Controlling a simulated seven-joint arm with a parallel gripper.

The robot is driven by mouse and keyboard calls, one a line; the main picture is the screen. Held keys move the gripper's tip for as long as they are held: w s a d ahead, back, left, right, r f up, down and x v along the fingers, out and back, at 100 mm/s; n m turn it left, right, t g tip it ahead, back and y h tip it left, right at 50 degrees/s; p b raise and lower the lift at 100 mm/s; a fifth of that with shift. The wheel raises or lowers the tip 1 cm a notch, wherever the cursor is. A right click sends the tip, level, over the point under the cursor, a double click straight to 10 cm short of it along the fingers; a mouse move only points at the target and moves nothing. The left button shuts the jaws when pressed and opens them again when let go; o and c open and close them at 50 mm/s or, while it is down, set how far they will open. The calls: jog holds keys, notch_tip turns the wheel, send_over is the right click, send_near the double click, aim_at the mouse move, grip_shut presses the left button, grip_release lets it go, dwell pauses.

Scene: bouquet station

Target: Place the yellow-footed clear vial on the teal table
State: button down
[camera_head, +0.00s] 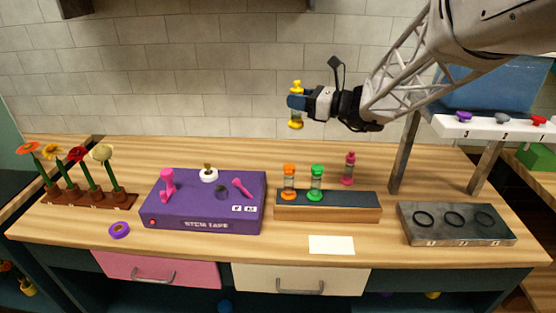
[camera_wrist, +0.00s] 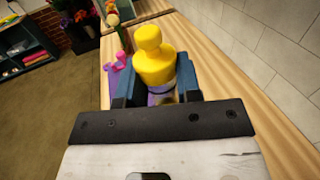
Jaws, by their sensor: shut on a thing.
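My gripper (camera_head: 296,103) is shut on the yellow-footed vial (camera_head: 296,122), high above the back of the wooden worktop. The vial is upright, with yellow ends showing above and below the blue fingers. Its clear middle is mostly hidden by them. In the wrist view, the vial's yellow end (camera_wrist: 153,62) sticks out between the blue fingers (camera_wrist: 158,88). No teal table can be told for certain; a dark teal surface (camera_head: 14,160) shows at the left edge of the head view.
The worktop (camera_head: 330,157) holds a flower rack (camera_head: 90,200), a purple "STEM TAPE" box (camera_head: 185,212), a dark-topped block (camera_head: 345,207) with orange and green vials, a magenta vial (camera_head: 348,170), a metal ring tray (camera_head: 455,236) and a white card (camera_head: 331,245). A raised white shelf (camera_head: 490,127) stands right.

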jog(key=w+a+f+n+g, duration=0.15)
jog(key=w+a, duration=0.45)
jog(key=a, duration=0.6)
jog(key=w+a+f+n+g, duration=0.1)
jog(key=w+a+f+g, duration=0.1)
jog(key=w+a, duration=0.75)
notch_tip(320, 180, down, 12)
jog(key=s+a, duration=0.1)
jog(key=s, duration=0.1)
jog(key=shift+s+a+r+y, duration=0.25)
jog(key=shift+s+a+y, duration=0.05)
jog(key=shift+s+a, duration=0.1)
jog(key=shift+m, duration=0.25)
notch_tip(320, 180, down, 6)
jog(key=shift+f, duration=0.2)
jog(key=shift+f, duration=1.8)
jog(key=shift+f, duration=0.1)
